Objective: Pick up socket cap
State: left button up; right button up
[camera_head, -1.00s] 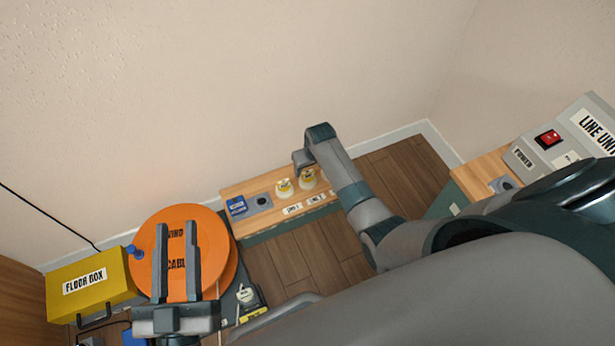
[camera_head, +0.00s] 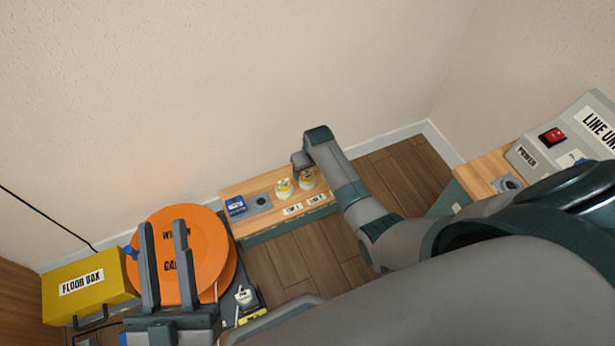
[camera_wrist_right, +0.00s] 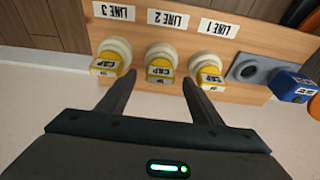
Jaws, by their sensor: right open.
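Several white sockets with yellow caps stand on a wooden board (camera_head: 245,190); two caps, the left one (camera_head: 284,187) and the right one (camera_head: 306,180), show in the head view. In the right wrist view the LINE 3 cap (camera_wrist_right: 104,67), LINE 2 cap (camera_wrist_right: 159,73) and LINE 1 cap (camera_wrist_right: 210,76) stand in a row. My right gripper (camera_wrist_right: 158,76) is open and empty, its fingertips on either side of the LINE 2 cap in the picture; I cannot tell whether they touch it. My left gripper (camera_head: 163,224) is open in front of the orange reel (camera_head: 206,245).
A blue block (camera_wrist_right: 294,84) and a dark round hole (camera_wrist_right: 249,70) in a grey plate share the board. The yellow floor box (camera_head: 85,287) is at far left. The grey line unit (camera_head: 540,150) is at the right. A wall stands behind the board.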

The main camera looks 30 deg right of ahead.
aim_at(307, 176)
jog(key=b+x, duration=0.1)
jog(key=x, duration=0.1)
jog(key=shift+f, duration=0.4)
pick_arm(q)
jog(key=r, duration=0.1)
jog(key=a+r+t, duration=0.1)
jog(key=r+t, duration=0.1)
jog(key=shift+a+r, duration=0.15)
jog(key=shift+a, duration=0.2)
pick_arm(e)
jog(key=c, duration=1.3)
jog(key=shift+o, duration=0.2)
jog(key=shift+r, duration=0.15)
